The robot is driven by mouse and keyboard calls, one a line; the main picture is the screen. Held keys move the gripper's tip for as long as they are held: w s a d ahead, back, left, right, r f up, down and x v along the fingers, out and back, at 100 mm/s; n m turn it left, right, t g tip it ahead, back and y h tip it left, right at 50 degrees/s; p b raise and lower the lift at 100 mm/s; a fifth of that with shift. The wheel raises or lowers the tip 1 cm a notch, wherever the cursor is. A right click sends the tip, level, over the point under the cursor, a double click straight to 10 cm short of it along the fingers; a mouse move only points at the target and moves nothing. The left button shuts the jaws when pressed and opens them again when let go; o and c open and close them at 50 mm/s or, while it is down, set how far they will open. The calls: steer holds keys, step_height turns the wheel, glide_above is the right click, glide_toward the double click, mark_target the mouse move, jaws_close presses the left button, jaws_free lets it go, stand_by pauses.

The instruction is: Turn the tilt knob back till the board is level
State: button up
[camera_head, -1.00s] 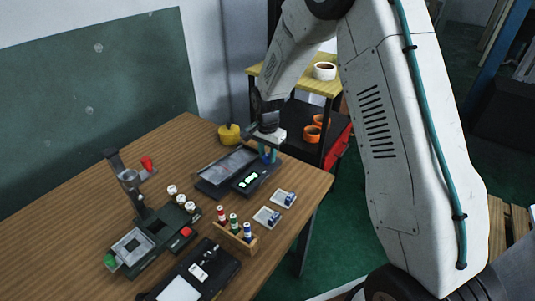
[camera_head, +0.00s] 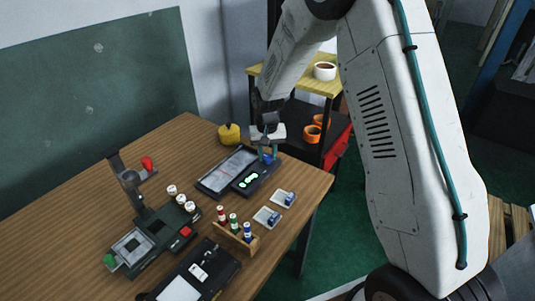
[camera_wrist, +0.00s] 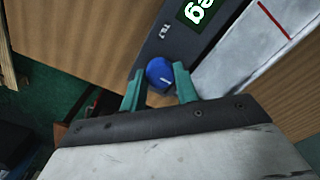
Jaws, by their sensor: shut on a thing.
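The blue tilt knob (camera_wrist: 160,73) is beside the word TILT on a dark panel. My gripper (camera_wrist: 158,84) is shut on it, one green finger on each side. In the head view my gripper (camera_head: 269,152) reaches down to the knob (camera_head: 268,160) at the far right end of the device. The grey board (camera_head: 226,170) lies in the dark frame beside the panel. It shows a red line in the wrist view (camera_wrist: 250,50). I cannot tell exactly how level the board is.
A yellow round object (camera_head: 229,134) stands behind the device. Two small light plates with blue parts (camera_head: 268,217) and a wooden rack of bottles (camera_head: 235,237) stand in front. A dark green machine (camera_head: 150,240) is at left. The table's right edge is close.

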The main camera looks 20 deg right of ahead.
mark_target(267, 156)
steer(key=shift+n, duration=0.3)
steer(key=o, duration=1)
steer(key=shift+c, duration=0.2)
step_height(267, 156, up, 8)
steer(key=shift+f, duration=0.1)
